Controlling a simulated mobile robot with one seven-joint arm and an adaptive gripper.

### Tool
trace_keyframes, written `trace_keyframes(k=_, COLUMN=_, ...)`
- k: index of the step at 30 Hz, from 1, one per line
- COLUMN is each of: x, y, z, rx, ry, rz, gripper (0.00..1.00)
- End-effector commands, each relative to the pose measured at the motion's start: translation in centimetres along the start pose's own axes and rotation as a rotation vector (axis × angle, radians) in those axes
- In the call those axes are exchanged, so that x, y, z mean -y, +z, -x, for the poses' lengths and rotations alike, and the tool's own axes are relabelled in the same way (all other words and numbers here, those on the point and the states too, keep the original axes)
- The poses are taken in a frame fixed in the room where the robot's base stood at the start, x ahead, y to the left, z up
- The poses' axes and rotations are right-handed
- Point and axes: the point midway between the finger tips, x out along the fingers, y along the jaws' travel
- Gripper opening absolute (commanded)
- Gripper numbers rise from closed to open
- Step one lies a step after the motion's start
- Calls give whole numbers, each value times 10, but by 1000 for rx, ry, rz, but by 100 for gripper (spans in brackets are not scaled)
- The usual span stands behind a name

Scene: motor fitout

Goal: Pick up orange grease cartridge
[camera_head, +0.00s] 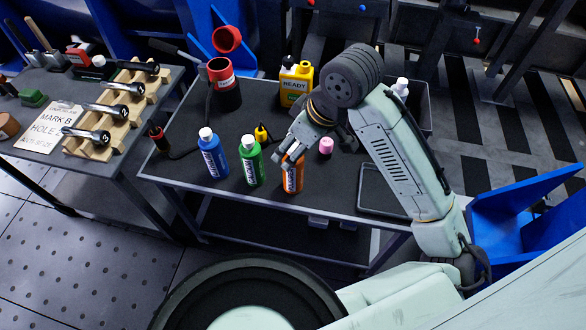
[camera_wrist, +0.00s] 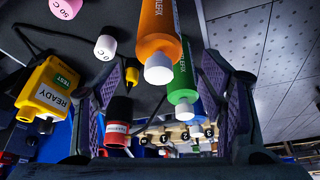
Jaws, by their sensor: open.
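The orange grease cartridge (camera_head: 292,178) stands upright near the front edge of the dark table. Its top is partly covered by my gripper (camera_head: 296,147) in the head view. In the wrist view the orange cartridge (camera_wrist: 158,30) shows its white cap towards the camera. It lies between the lines of my two purple-padded fingers, near their tips. My gripper (camera_wrist: 172,75) is open, with no contact visible. Whether the fingertips flank the cartridge cannot be told for certain.
A green bottle (camera_head: 251,163) and a blue bottle (camera_head: 212,155) stand left of the cartridge. A pink-capped item (camera_head: 326,146) and a yellow READY container (camera_head: 294,84) stand behind. A black tray (camera_head: 382,192) lies to the right. A red-and-black cylinder (camera_head: 224,88) stands at the back.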

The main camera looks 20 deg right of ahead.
Motion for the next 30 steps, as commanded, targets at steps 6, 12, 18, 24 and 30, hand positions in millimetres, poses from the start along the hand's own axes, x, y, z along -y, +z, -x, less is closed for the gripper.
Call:
trace_keyframes(k=6, x=0, y=0, z=-18, rx=-1, ry=2, rz=-1, gripper=64)
trace_keyframes(k=12, x=-1, y=4, z=-43, rx=-1, ry=0, rz=-2, gripper=64)
trace_keyframes(k=18, x=-2, y=4, z=-67, rx=-2, ry=2, rz=-1, gripper=64)
trace_keyframes(k=24, x=-1, y=4, z=-70, rx=-3, ry=2, rz=0, gripper=64)
trace_keyframes(k=30, x=-1, y=4, z=-69, rx=-2, ry=2, rz=0, gripper=55)
